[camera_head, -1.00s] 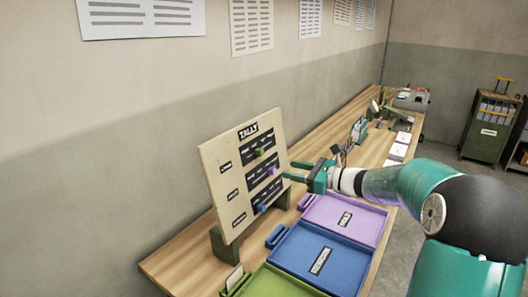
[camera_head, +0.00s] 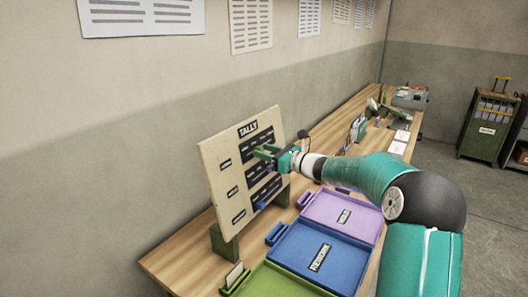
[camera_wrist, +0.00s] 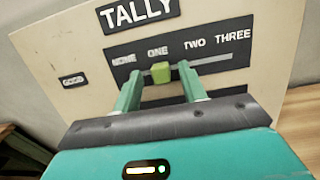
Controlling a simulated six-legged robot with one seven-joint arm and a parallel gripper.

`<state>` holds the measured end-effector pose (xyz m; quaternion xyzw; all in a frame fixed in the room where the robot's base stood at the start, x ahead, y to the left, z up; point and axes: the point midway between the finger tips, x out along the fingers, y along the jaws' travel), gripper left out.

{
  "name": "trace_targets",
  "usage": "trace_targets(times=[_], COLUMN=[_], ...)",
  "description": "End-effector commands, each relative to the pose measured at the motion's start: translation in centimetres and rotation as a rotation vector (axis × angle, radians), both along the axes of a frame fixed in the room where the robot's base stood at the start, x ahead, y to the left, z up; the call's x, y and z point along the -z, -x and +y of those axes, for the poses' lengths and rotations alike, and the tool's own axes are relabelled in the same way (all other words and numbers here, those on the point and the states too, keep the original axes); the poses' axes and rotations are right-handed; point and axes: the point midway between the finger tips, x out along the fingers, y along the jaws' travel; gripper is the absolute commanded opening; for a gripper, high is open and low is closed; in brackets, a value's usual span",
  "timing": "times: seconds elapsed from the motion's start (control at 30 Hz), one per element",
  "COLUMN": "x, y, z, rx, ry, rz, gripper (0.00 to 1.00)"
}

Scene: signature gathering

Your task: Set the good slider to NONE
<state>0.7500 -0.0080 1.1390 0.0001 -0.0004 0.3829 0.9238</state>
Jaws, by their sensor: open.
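The tally board (camera_head: 212,155) leans upright on the table, with slider rows one above another. In the wrist view, its top row, labelled GOOD (camera_wrist: 73,80), has a slot (camera_wrist: 215,63) under the words NONE, ONE, TWO and THREE. The green good slider knob (camera_wrist: 161,72) sits about under ONE, right of NONE. My gripper (camera_wrist: 160,80) is open, with one finger on each side of the knob and a visible gap to each. In the head view my gripper (camera_head: 268,152) is at the board's face and hides the knob. Lower rows are partly hidden.
Purple (camera_head: 372,235), blue (camera_head: 300,278) and green (camera_head: 262,284) trays lie on the table (camera_head: 170,262) in front of the board. A wall stands close behind it. Farther along the table are papers (camera_head: 402,136) and small items.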

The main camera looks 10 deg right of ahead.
Motion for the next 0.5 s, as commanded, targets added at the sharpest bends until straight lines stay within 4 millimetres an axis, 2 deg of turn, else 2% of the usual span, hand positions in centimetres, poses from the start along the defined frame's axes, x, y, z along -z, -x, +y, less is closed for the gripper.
trace_targets(times=[0.1, 0.37, 0.5], x=[0.02, 0.01, 0.02], y=[-0.64, -0.74, -0.73], z=[0.54, 0.63, 0.63], rx=[0.0, 0.001, 0.001], ry=[0.0, 0.0, 0.0], rz=[0.0, 0.0, 0.0], gripper=[0.42, 0.42, 0.18])
